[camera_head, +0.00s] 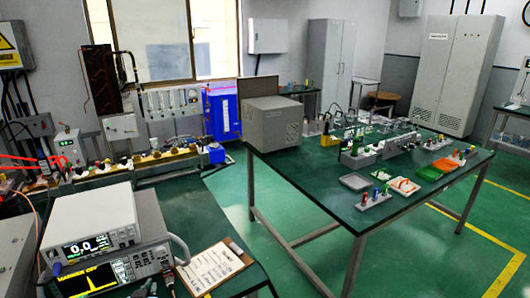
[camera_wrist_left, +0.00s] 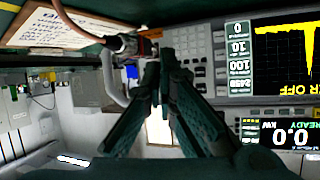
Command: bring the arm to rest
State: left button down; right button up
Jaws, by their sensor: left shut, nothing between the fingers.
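My left gripper (camera_wrist_left: 166,58) shows in the left wrist view, which is upside down. Its two dark fingers meet at the tips, with nothing between them. The tips are close to a cable connector (camera_wrist_left: 122,43) on the front of the bench instrument; I cannot tell whether they touch it. In the head view the left gripper (camera_head: 147,288) shows only as a small dark part at the bottom edge, below the instrument with the yellow trace (camera_head: 90,281). My right gripper is not in view.
A white power unit reading 0.0 (camera_head: 88,246) stands on the instrument. A clipboard (camera_head: 212,268) lies to its right on the dark bench. A green table (camera_head: 325,212) with a grey box (camera_head: 271,124), trays and small parts stands further right. Green floor lies between.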

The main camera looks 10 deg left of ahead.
pick_arm(q)
jog(key=s+d+f+m+g+h, duration=0.15)
jog(key=s+d+g, duration=0.4)
jog(key=s, duration=0.95)
jog(key=s+d+f+m+g+h, duration=0.1)
jog(key=s+d+m+g+h, duration=0.15)
jog(key=s+d, duration=0.95)
jog(key=s+a+f+g, duration=0.1)
jog(key=s+a+f, duration=0.15)
jog(key=f, duration=0.85)
jog(key=s+a+f+g, duration=0.15)
jog(key=s+f, duration=0.25)
jog(key=f, duration=0.7)
jog(key=s+f, duration=0.9)
jog(key=s, duration=0.4)
jog(key=shift+a+f+n, duration=0.4)
